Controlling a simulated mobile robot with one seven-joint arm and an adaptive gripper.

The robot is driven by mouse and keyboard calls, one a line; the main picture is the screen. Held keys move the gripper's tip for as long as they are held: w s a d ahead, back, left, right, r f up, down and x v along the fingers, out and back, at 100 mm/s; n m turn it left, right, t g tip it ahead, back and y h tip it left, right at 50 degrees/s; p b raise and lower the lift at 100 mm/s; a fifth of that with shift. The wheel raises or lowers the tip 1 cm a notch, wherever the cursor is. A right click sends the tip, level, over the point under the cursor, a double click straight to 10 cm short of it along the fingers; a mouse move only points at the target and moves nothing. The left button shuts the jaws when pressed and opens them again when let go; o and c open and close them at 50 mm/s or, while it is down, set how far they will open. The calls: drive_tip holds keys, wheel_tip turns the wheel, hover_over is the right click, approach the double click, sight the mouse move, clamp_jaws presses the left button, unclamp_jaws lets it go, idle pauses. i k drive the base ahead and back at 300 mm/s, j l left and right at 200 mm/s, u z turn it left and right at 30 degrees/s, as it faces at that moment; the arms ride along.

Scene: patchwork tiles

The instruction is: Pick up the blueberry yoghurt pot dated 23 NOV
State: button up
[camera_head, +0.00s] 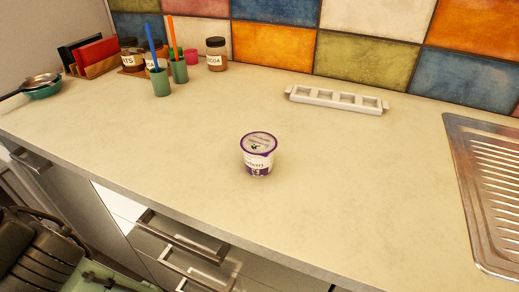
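A small white and purple yoghurt pot (258,155) stands upright on the pale worktop (190,140), near the middle of the view. It has a purple-rimmed lid with a dark printed mark and purple lettering on its side. The lettering looks like part of a flavour name, but no date is readable at this size. It is the only such pot in view. My gripper is not in view, and nothing touches the pot.
A metal drainer (490,185) is at the right edge. Green cups with tall utensils (160,82), a cocoa jar (216,54), and pans (42,85) stand back left. The worktop around the pot is clear.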

sight(258, 148)
drive_tip(key=k+l+u, duration=0.15)
drive_tip(key=k+l, duration=0.15)
drive_tip(key=k+l+u, duration=0.15)
drive_tip(key=k, duration=0.35)
drive_tip(key=k+l+u, duration=0.1)
drive_tip(key=k+l, duration=0.25)
drive_tip(key=i, duration=0.45)
